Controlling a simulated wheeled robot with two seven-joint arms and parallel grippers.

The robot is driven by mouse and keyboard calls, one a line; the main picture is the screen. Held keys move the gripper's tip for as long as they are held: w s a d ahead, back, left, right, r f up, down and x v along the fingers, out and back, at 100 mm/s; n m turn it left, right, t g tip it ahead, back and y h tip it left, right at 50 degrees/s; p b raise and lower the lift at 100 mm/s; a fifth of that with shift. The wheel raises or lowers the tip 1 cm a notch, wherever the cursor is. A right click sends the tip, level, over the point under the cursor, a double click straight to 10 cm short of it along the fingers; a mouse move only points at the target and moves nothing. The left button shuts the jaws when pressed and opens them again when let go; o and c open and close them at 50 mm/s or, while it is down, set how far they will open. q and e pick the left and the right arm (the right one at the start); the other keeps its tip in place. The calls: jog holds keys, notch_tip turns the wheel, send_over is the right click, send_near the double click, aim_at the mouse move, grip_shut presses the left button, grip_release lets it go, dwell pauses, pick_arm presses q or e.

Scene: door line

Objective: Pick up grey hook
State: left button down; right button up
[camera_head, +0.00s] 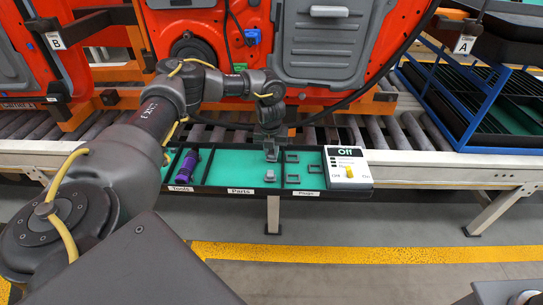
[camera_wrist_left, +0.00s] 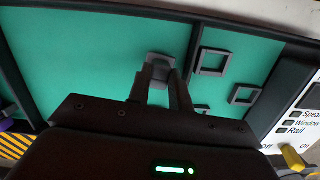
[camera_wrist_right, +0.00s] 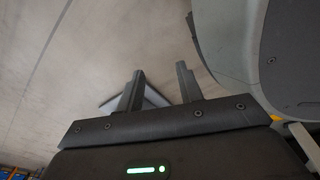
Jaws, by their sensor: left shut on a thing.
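My left gripper (camera_head: 270,153) reaches down into the green-floored Parts section of the tray (camera_head: 240,191). In the left wrist view its fingers (camera_wrist_left: 162,80) are closed on a small grey piece, the grey hook (camera_wrist_left: 159,57), whose top shows between and beyond the fingertips. Whether it is clear of the tray floor I cannot tell. A second small grey part (camera_head: 270,176) lies nearer in the same section. My right gripper (camera_wrist_right: 160,85) shows only in its wrist view, fingers apart and empty, with the floor behind it.
Several square grey frames (camera_head: 292,180) sit in the Plugs section to the right. A purple tool (camera_head: 186,166) lies in the Tools section at left. A white switch panel reading "Off" (camera_head: 347,168) stands at the tray's right end. Orange doors (camera_head: 210,50) stand behind the rollers.

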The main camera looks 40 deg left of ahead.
aim_at(272, 152)
pick_arm(q)
jog(key=shift+r, duration=0.15)
